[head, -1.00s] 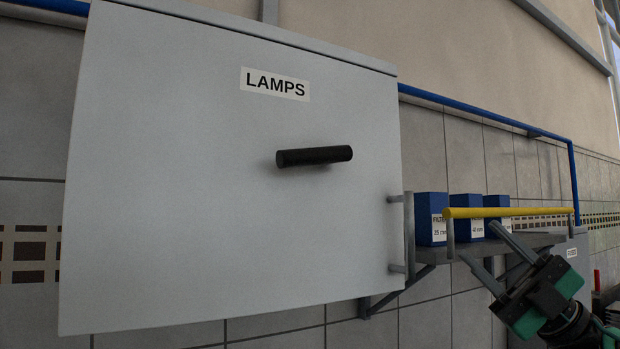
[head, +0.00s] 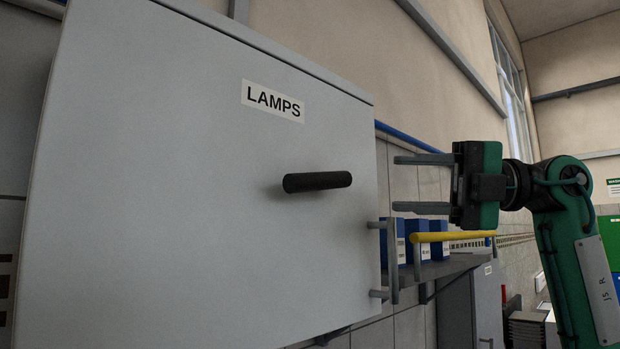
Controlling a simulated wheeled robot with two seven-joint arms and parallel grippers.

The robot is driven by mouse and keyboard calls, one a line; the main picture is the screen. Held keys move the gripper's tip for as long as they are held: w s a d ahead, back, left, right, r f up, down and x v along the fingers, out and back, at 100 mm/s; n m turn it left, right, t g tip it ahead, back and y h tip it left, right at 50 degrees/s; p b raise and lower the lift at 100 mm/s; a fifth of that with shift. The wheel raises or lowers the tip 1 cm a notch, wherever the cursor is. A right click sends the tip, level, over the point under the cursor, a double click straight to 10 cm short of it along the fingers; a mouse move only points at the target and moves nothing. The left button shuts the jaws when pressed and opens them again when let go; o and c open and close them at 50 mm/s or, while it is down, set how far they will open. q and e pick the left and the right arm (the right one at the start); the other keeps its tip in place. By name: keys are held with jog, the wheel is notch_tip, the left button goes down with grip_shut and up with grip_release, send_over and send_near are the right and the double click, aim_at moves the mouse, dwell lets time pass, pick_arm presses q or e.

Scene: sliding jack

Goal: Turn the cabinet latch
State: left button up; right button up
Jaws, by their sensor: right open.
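The grey cabinet (head: 200,230) labelled LAMPS (head: 272,100) fills the left and middle of the head view, its door shut. The black latch handle (head: 317,182) lies level on the door, right of its middle. My right gripper (head: 408,183) is open and empty, its two fingers one above the other and pointing left. In the picture it is right of the latch, clear of it, at about the same height. My left gripper is not in view.
A metal pull bar (head: 392,260) stands out at the cabinet's right edge. Beyond it a shelf (head: 450,268) with a yellow rail (head: 440,237) holds blue boxes (head: 440,226). A grey cabinet (head: 487,300) stands below, farther right.

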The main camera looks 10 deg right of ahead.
aim_at(329, 180)
jog(key=p+x, duration=0.3)
jog(key=x, duration=0.8)
jog(key=shift+r, duration=0.15)
jog(key=shift+w+a, duration=0.15)
jog(key=shift+a, duration=0.75)
jog(key=shift+d, duration=0.1)
jog(key=c, duration=0.7)
grip_shut()
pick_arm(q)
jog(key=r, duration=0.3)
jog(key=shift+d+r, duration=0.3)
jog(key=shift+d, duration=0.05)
